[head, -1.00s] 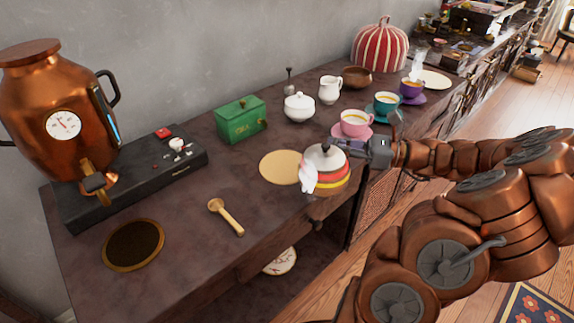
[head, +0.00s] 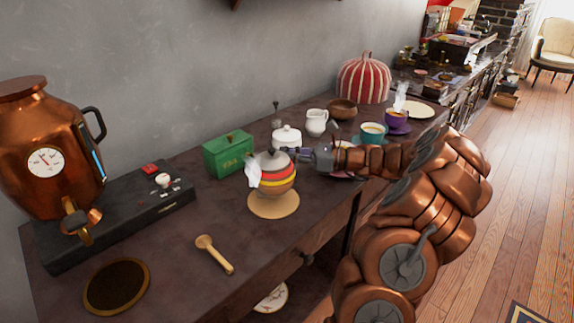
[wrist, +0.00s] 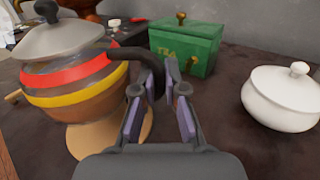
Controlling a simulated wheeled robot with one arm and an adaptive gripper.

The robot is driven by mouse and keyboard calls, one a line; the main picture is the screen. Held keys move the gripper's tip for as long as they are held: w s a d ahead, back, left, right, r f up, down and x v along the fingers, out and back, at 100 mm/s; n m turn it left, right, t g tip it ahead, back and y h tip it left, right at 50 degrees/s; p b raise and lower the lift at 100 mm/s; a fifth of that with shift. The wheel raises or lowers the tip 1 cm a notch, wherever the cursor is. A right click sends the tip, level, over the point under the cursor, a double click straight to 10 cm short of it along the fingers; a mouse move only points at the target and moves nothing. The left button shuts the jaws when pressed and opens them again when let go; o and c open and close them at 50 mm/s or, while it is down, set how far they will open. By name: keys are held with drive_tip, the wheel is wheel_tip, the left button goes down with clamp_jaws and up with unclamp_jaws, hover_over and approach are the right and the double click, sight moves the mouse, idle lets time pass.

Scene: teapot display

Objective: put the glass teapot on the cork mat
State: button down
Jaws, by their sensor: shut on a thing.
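My gripper (head: 304,155) is at the teapot's right side. In the wrist view my gripper (wrist: 158,105) is shut on its dark handle.
A green tea tin (head: 229,156) and a white lidded pot (head: 287,137) stand close behind the teapot. A wooden scoop (head: 214,254) lies in front. Cups (head: 373,132) stand to the right, one partly hidden by my arm. A copper urn (head: 45,150) is at far left.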

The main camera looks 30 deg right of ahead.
drive_tip(key=shift+w, duration=0.35)
drive_tip(key=shift+f+b, duration=0.35)
drive_tip(key=shift+f, duration=1.35)
drive_tip(key=shift+f, duration=0.1)
drive_tip(key=c, duration=1.2)
unclamp_jaws()
drive_tip(key=shift+s+d, duration=0.1)
drive_tip(key=p+v, duration=0.1)
drive_tip(key=v, duration=0.9)
drive_tip(key=shift+s+d, duration=0.25)
drive_tip(key=shift+d, duration=0.05)
drive_tip(key=shift+s+d, duration=0.35)
